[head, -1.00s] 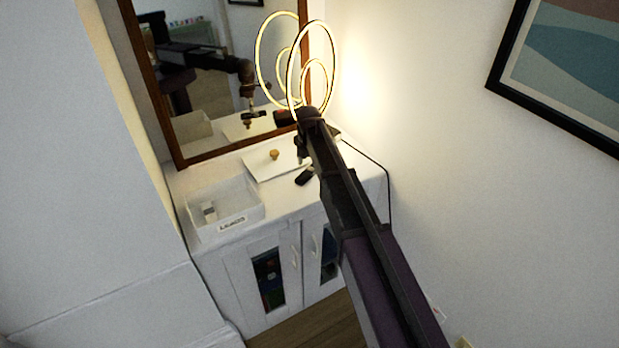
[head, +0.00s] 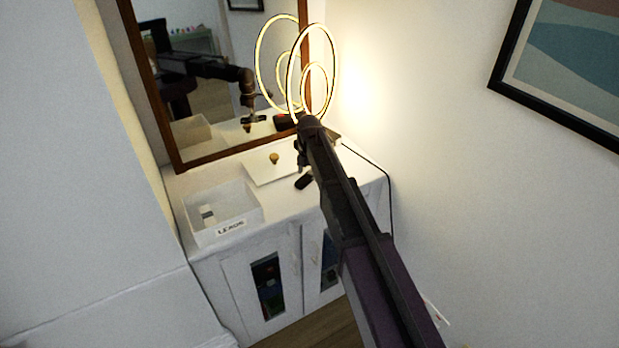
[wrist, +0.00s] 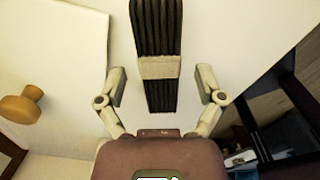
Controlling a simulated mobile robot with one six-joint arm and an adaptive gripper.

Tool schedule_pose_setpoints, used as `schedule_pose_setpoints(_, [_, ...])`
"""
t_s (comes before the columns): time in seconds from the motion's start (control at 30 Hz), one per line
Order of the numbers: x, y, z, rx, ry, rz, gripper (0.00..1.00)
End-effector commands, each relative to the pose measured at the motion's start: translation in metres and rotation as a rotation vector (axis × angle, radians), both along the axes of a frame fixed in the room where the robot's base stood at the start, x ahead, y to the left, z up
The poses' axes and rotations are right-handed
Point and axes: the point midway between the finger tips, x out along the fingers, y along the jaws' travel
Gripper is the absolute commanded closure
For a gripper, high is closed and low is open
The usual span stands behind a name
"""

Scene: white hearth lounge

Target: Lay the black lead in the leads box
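The black lead (wrist: 158,25) is a folded bundle with a pale band around it, seen in the wrist view. It lies between the two spread fingers of my gripper (wrist: 162,88), with gaps on both sides. In the head view the lead (head: 304,182) shows as a small dark piece on the cabinet top, partly hidden by my arm. My gripper (head: 302,163) is mostly hidden there too. The leads box (head: 252,217) is an open white box labelled LEADS at the left of the cabinet top, with a small pale-and-grey item inside.
A white lid (head: 262,175) with a wooden knob (head: 273,158) lies behind, between box and lead. A wood-framed mirror (head: 210,100) stands at the back. A lit ring lamp (head: 335,62) stands at back right, and a dark cord (head: 389,195) hangs down the cabinet's right side.

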Motion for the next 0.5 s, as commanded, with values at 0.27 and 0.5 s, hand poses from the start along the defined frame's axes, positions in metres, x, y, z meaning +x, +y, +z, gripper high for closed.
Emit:
schedule_pose_setpoints(0.27, [0.0,-0.0002,0.0,0.0,0.0,0.0,0.96])
schedule_pose_setpoints(0.5, [0.0001,-0.0003,0.0,0.0,0.0,0.0,1.0])
